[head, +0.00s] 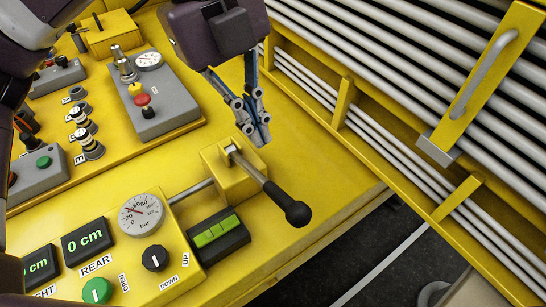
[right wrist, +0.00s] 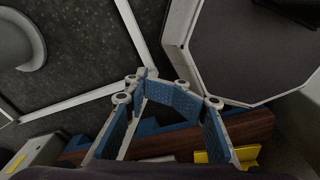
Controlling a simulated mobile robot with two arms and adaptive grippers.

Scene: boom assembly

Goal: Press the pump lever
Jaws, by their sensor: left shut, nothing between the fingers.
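The pump lever (head: 267,184) has a metal shaft and a black knob end. It comes out of a yellow block (head: 220,183) at the front edge of the yellow console and slants down to the right. My left gripper (head: 257,137) is shut and empty. Its blue-padded fingers point down just above the lever's base end, and I cannot tell if they touch it. The lever does not show in that view.
A round pressure gauge (head: 141,214), green-lit displays and a black knob (head: 154,258) lie left of the lever. A grey box with a red-yellow button (head: 141,97) stands further back. Silver pipes (head: 410,60) run along the right. The dark floor (head: 365,260) is lower right.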

